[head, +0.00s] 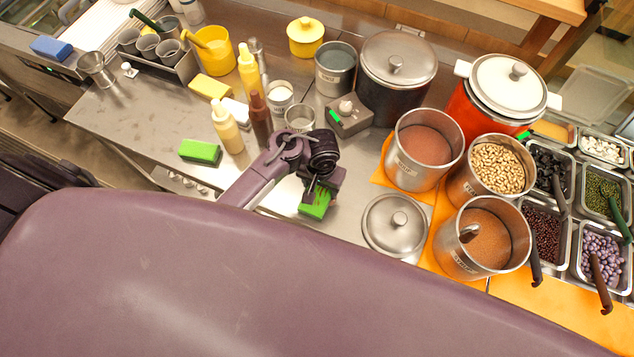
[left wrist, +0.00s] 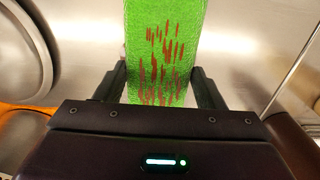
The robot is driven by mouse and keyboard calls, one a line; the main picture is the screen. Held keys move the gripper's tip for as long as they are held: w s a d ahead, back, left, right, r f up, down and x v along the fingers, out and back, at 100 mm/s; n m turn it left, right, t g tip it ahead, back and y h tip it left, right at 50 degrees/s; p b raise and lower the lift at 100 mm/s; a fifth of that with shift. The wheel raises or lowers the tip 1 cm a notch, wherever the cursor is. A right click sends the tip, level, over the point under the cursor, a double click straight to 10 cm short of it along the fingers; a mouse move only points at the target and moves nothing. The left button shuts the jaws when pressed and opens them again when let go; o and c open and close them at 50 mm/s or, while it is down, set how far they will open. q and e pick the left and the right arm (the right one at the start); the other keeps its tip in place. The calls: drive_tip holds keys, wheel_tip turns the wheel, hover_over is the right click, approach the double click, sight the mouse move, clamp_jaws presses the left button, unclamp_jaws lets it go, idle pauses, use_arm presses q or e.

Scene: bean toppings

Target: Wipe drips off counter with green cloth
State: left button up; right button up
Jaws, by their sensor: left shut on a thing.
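My left gripper (head: 316,188) is low over the steel counter (head: 130,112), between the squeeze bottles and the steel lid. It is shut on the green cloth (head: 315,207), which looks like a thick green block. In the left wrist view the green cloth (left wrist: 160,50) is between the two fingers and has several reddish-brown streaks on its face. I cannot tell whether it touches the counter. A second green block (head: 199,151) lies on the counter to the left. No drips can be made out on the counter. My right gripper is not in view.
A steel lid (head: 396,225) lies right of the gripper, beside steel pots of beans and powder (head: 484,242) on an orange mat. A grey box with a knob (head: 345,114) stands behind. Squeeze bottles (head: 228,130) stand to the left. The counter's left part is mostly clear.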

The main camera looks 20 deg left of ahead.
use_arm(q)
drive_tip(key=shift+s+d, duration=0.15)
drive_tip(key=shift+d, duration=1.9)
drive_tip(key=shift+a, duration=2.6)
drive_tip(key=shift+d+r, duration=0.1)
drive_tip(key=shift+r, duration=3.9)
drive_tip(key=shift+w, duration=0.2)
